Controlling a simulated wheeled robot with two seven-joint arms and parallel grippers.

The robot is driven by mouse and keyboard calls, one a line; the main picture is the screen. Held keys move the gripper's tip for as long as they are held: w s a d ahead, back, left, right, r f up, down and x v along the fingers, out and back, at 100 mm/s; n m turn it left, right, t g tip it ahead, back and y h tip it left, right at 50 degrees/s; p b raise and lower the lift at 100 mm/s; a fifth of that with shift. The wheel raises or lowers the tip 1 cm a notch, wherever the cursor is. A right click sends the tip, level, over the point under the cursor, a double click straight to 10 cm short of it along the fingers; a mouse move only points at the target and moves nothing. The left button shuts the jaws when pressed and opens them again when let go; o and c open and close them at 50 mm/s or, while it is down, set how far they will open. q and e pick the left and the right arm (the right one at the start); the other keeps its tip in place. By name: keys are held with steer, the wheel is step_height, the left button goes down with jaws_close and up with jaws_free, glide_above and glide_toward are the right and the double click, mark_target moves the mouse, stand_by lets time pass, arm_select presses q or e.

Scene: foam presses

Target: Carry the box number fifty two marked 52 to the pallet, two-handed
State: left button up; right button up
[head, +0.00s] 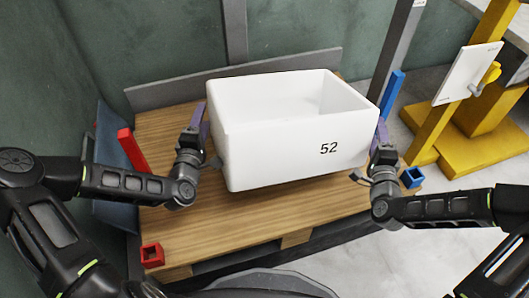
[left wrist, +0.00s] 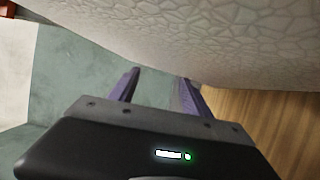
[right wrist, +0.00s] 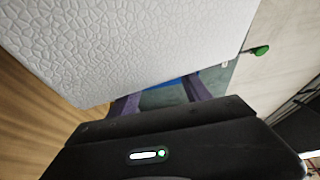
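The white foam box marked 52 (head: 280,150) is open at the top and looks empty. It is over the wooden pallet (head: 190,235), slightly turned; I cannot tell whether its base touches the boards. My left gripper (head: 203,118) is at the box's left side, its two purple fingers apart in the left wrist view (left wrist: 160,85). My right gripper (head: 380,132) is at the right side, its fingers also apart in the right wrist view (right wrist: 165,98). The box wall hides part of the fingertips, so contact is unclear.
A red post (head: 132,150) and red socket (head: 152,255) stand along the pallet's left. A blue post (head: 391,94) and blue socket (head: 412,178) are at its right. A yellow stand (head: 450,115) with a white panel (head: 468,73) stands further right. Green walls close the back and left.

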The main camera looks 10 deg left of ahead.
arm_select(q)
steer(key=shift+d+f, duration=0.15)
steer(key=shift+d, duration=0.4)
arm_select(e)
steer(key=shift+a+f, duration=0.15)
steer(key=shift+a, duration=0.45)
arm_select(q)
step_height(320, 180, down, 4)
steer(key=b, duration=0.4)
steer(key=shift+f, duration=0.1)
arm_select(e)
step_height(320, 180, down, 4)
steer(key=shift+f, duration=0.1)
arm_select(q)
steer(key=shift+a+f, duration=0.35)
steer(key=shift+a, duration=0.55)
arm_select(e)
steer(key=shift+s+d, duration=0.1)
steer(key=shift+d, duration=0.85)
arm_select(q)
steer(key=o, duration=0.5)
steer(key=shift+a, duration=0.1)
arm_select(e)
steer(key=o, duration=0.5)
steer(key=shift+d, duration=0.15)
arm_select(q)
step_height(320, 180, up, 10)
